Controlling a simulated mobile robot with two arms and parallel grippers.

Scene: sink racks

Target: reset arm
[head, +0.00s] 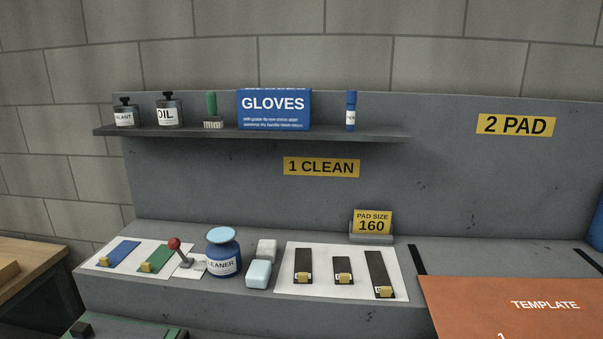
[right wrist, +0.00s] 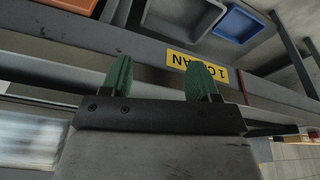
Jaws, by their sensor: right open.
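My right gripper (right wrist: 163,78) shows in the right wrist view with two green fingers apart. Nothing is between them. A yellow "1 CLEAN" label (right wrist: 197,68) lies behind the fingers in that view, partly covered by the right-hand finger. Neither gripper shows in the head view, and my left gripper is in no view.
The head view shows a grey bench with a blue cleaner jar (head: 224,262), a red-knobbed lever (head: 174,244), pale blocks (head: 258,273) and a white sheet (head: 322,286) holding dark strips. A shelf (head: 330,137) carries a gloves box (head: 274,110). An orange template board (head: 490,300) lies right.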

